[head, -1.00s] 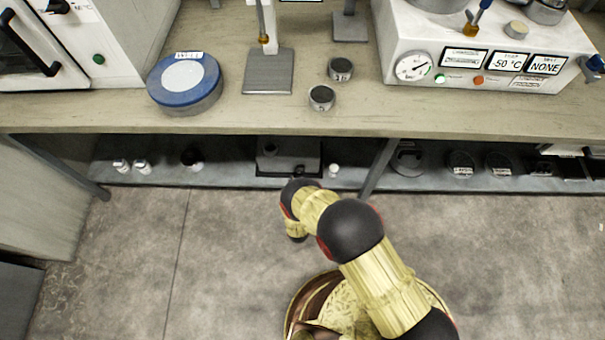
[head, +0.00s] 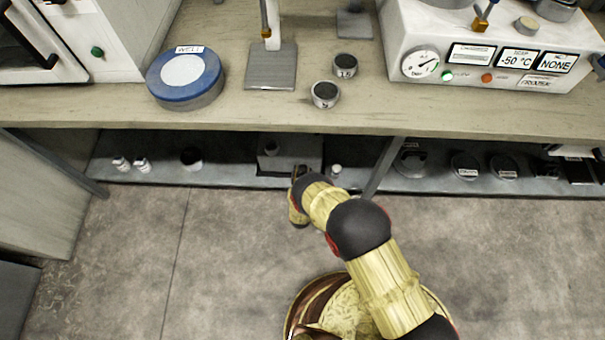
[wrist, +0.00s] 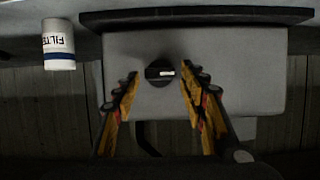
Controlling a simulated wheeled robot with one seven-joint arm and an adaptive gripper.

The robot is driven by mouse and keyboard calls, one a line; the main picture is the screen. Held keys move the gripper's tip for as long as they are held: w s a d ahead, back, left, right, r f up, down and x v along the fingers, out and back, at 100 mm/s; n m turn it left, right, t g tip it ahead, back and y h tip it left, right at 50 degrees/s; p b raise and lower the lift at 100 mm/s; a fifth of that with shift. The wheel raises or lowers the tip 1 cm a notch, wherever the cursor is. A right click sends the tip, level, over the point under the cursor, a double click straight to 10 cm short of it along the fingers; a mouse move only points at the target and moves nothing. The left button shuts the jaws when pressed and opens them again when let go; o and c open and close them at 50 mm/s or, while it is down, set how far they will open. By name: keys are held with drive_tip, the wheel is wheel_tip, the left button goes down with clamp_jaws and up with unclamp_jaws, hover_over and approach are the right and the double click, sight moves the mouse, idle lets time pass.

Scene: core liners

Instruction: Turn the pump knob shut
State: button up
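In the wrist view the pump knob (wrist: 159,73) is a round dark knob with a light bar lying about level across it, on the face of a grey box-shaped pump (wrist: 230,60). My gripper (wrist: 157,82) is open, its two yellow-and-black fingers to either side of the knob and apart from it. Nothing is between the fingers but the knob; how near they are to it in depth I cannot tell. In the head view the pump (head: 290,155) stands on the low shelf under the bench, with my arm in front of it. The fingers are hidden there.
A white bottle marked FILTER (wrist: 58,45) is left of the pump in the wrist view. In the head view the bench edge (head: 300,118) overhangs the shelf, and a support leg (head: 382,170) stands to the right. The floor in front is clear.

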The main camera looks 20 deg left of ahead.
drive_tip(key=c, duration=0.9)
drive_tip(key=shift+a, duration=0.1)
drive_tip(key=shift+s+a+f+n+t+h, duration=0.1)
drive_tip(key=shift+n+t+h, duration=0.1)
drive_tip(key=shift+n+h, duration=0.35)
drive_tip(key=shift+a+n+t+h, duration=0.1)
drive_tip(key=shift+n+t+h, duration=0.2)
drive_tip(key=shift+n, duration=0.35)
drive_tip(key=n, duration=0.1)
drive_tip(key=n+h, duration=0.2)
drive_tip(key=shift+a+f+t, duration=0.2)
drive_tip(key=shift+a+t, duration=0.05)
drive_tip(key=shift+t, duration=0.05)
drive_tip(key=n, duration=0.1)
drive_tip(key=n+t+h, duration=0.1)
drive_tip(key=n, duration=0.2)
drive_tip(key=shift+s+a+f+t+h, duration=0.1)
drive_tip(key=shift+f+t+h, duration=0.15)
drive_tip(key=shift+f+t, duration=0.05)
drive_tip(key=shift+a+f+n+t+h, duration=0.15)
drive_tip(key=shift+n+t, duration=0.25)
drive_tip(key=shift+n, duration=0.6)
drive_tip(key=shift+d+f+n+t+h, duration=0.1)
drive_tip(key=shift+n+t+h, duration=0.25)
drive_tip(key=shift+n, duration=0.65)
drive_tip(key=shift+a, duration=0.1)
drive_tip(key=o, duration=1.1)
